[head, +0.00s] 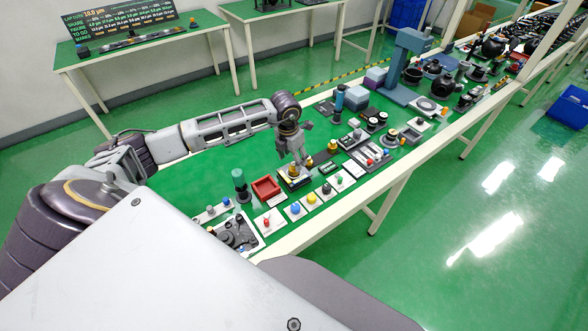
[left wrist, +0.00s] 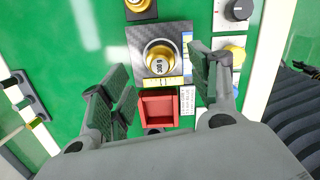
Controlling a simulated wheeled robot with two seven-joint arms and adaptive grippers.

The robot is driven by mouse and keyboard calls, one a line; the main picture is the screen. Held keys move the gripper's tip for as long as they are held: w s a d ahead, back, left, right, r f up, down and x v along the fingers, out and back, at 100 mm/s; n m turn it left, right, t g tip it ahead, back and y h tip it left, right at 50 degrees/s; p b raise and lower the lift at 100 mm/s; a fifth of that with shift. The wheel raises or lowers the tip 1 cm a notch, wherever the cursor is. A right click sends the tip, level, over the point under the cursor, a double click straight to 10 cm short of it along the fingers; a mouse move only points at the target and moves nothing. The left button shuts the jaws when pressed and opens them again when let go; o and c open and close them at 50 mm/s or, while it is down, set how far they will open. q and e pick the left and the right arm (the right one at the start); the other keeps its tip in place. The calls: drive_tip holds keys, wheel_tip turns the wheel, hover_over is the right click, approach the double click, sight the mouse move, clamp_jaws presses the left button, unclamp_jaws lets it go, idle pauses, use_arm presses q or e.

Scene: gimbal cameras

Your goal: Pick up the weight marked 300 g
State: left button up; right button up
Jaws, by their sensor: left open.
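A brass weight (left wrist: 159,60) with a pale label on top sits on a dark square plate (left wrist: 178,31) in the left wrist view. The label is turned sideways and seems to read 300. My left gripper (left wrist: 160,66) is open above it, with one finger on each side and the weight between them in the picture. I see no contact. In the head view my left gripper (head: 296,156) points down over the same plate, and its fingers largely hide the weight. A second brass weight (left wrist: 138,5) stands at the top edge of the left wrist view. My right gripper is not in view.
A red tray (head: 267,187) lies close beside the plate. A green cylinder (head: 239,183) stands left of the tray. Coloured button boxes (head: 296,209) line the near edge of the green bench. More instruments crowd the bench to the right. Bare green surface lies behind the tray.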

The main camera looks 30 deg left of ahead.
sight(294, 168)
use_arm(q)
drive_tip(key=shift+f, duration=0.15)
drive_tip(key=shift+w+d+f+p, duration=0.15)
drive_tip(key=shift+f+p, duration=0.15)
drive_tip(key=shift+f, duration=0.95)
drive_tip(key=shift+w+a+f+p, duration=0.15)
drive_tip(key=shift+f+p, duration=0.15)
drive_tip(key=shift+f, duration=0.9)
drive_tip(key=shift+d, duration=0.1)
